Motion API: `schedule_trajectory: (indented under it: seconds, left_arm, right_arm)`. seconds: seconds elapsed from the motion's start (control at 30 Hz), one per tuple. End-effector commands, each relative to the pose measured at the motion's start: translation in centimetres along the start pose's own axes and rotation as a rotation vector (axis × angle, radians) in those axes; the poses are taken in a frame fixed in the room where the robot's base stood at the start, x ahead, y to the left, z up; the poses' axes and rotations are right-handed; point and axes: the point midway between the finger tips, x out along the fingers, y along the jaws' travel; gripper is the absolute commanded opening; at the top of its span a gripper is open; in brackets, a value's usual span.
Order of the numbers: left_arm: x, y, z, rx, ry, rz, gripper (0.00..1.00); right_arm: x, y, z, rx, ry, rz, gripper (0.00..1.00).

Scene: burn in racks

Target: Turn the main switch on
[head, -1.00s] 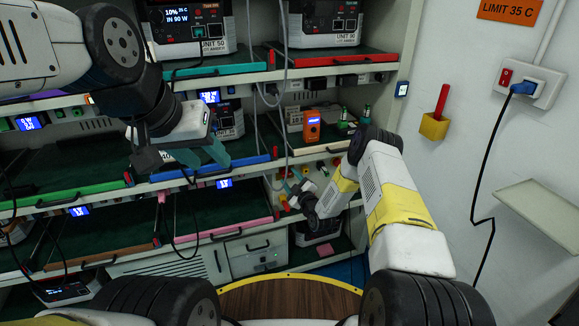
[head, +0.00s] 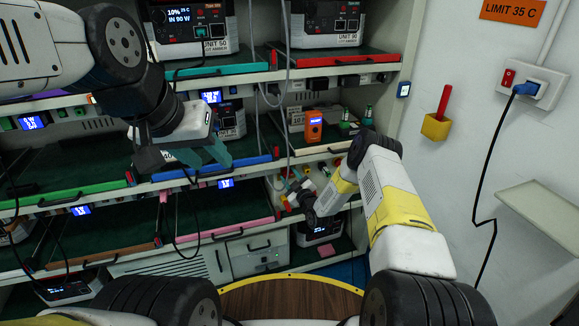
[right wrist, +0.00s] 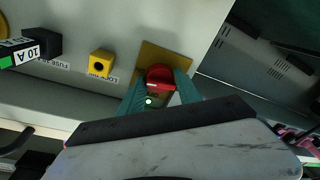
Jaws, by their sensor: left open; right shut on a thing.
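The main switch is a red rotary knob (right wrist: 160,76) on a yellow plate (right wrist: 150,54) in the right wrist view. The teal fingers of my right gripper (right wrist: 160,92) are shut on the knob, one on each side. A small green light glows just below the knob, between the fingers. In the head view my right gripper (head: 291,190) is at the panel under the right-hand shelf, where the knob is hard to make out. My left gripper (head: 196,157) is open and empty in front of the middle shelves, near the blue-edged tray.
A yellow lockout block (right wrist: 101,64) and a black fuse holder (right wrist: 46,43) sit left of the knob. An orange meter (head: 313,126) stands on the shelf above. A wall socket (head: 531,84) with a blue plug is at right. Black cables hang before the shelves at left.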

Motion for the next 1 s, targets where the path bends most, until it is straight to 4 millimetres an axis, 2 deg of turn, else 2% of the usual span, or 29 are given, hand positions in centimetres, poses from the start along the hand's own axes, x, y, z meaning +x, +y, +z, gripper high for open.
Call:
schedule_trajectory:
  seconds: [0.2, 0.5, 0.53, 0.57, 0.87, 1.0]
  left_arm:
    - [0.0, 0.0, 0.0, 0.0, 0.0, 0.0, 0.43]
    - [0.0, 0.0, 0.0, 0.0, 0.0, 0.0, 0.43]
    - [0.0, 0.0, 0.0, 0.0, 0.0, 0.0, 0.43]
    - [0.0, 0.0, 0.0, 0.0, 0.0, 0.0, 0.43]
    - [0.0, 0.0, 0.0, 0.0, 0.0, 0.0, 0.43]
    - [0.0, 0.0, 0.0, 0.0, 0.0, 0.0, 0.43]
  right_arm:
    - [0.0, 0.1, 0.1, 0.166, 0.012, 0.014, 0.0]
    - [0.0, 0.1, 0.1, 0.18, 0.013, 0.016, 0.0]
    - [0.0, 0.1, 0.1, 0.18, 0.013, 0.016, 0.44]
    - [0.0, 0.1, 0.1, 0.179, 0.013, 0.016, 0.48]
    - [-0.1, 0.0, 0.1, 0.178, 0.014, 0.015, 0.48]
    - [-1.4, 0.0, 0.2, 0.179, 0.012, 0.014, 0.48]
